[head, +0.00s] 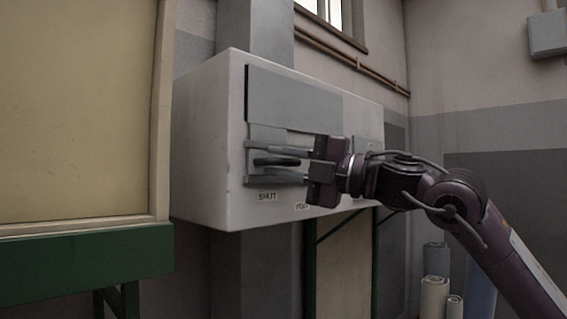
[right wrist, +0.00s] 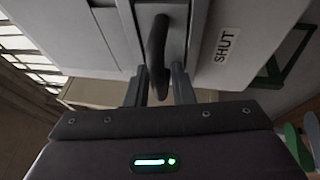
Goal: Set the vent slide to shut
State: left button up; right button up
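The vent slide (head: 266,134) is a grey plate with a dark bar handle (head: 277,161) on the front of a pale wall box (head: 205,140). The plate sits at the left end of its track, above the SHUT label (head: 267,196). My right gripper (head: 248,162) reaches in from the right, one finger above the handle and one below. In the right wrist view the handle (right wrist: 158,45) stands between the two parted fingers (right wrist: 159,78), with gaps showing on both sides. The SHUT label (right wrist: 228,45) shows there too. My left gripper is not in view.
A second label (head: 302,206), partly hidden by my gripper, is further right on the box. Pipes (head: 340,55) run above the box. Pale rolls (head: 434,295) stand below right.

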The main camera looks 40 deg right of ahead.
jog(key=b+v, duration=0.6)
jog(key=v, duration=0.2)
jog(key=shift+w+a, duration=0.1)
dwell(0.4)
